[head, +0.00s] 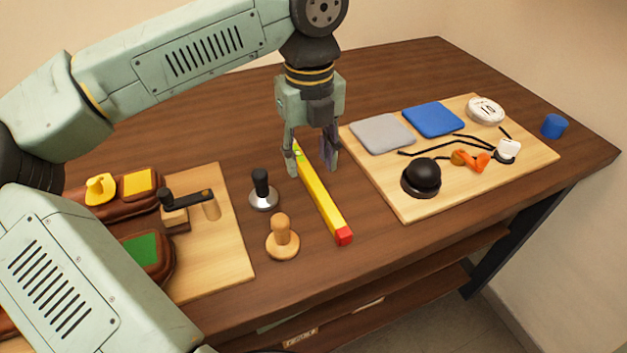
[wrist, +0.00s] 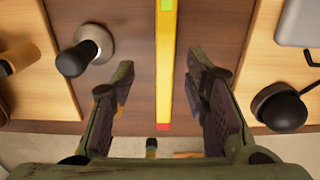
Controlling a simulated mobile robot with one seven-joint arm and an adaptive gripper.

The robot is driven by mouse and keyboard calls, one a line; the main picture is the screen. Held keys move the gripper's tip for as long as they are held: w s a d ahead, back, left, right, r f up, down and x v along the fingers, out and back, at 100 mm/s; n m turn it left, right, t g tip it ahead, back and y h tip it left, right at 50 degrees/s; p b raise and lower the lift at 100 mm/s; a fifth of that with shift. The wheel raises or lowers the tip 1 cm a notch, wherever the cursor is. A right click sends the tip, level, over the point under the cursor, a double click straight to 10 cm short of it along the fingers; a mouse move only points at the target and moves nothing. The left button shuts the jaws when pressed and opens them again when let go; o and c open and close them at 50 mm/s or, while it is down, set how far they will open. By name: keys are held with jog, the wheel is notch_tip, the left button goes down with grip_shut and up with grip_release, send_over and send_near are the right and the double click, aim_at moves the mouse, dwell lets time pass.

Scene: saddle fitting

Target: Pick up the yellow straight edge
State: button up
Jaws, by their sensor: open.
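The yellow straight edge (head: 321,194) lies on the brown table between the two wooden boards, with a red end toward the front edge. In the wrist view the straight edge (wrist: 166,75) runs lengthwise between my fingers, with a light green patch near the top and the red end at the bottom. My gripper (head: 313,168) is open above the far part of the straight edge, fingers pointing down. In the wrist view my gripper (wrist: 160,90) has one finger on each side of it, and nothing is held. The far end is partly hidden by my gripper in the head view.
A black-handled tool (head: 262,190) and a wooden-knobbed tool (head: 282,240) stand left of the straight edge. The right board (head: 440,203) holds grey and blue pads, a black dome (head: 422,176) and small items. A blue cup (head: 554,126) stands far right.

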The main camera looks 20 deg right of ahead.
aim_at(314, 180)
jog(key=shift+d+f+p, duration=0.2)
jog(key=shift+f+p, duration=0.15)
jog(key=shift+f, duration=0.8)
jog(key=shift+d+f+p, duration=0.15)
jog(key=shift+f+p, duration=0.2)
jog(key=shift+f, duration=0.8)
grip_shut()
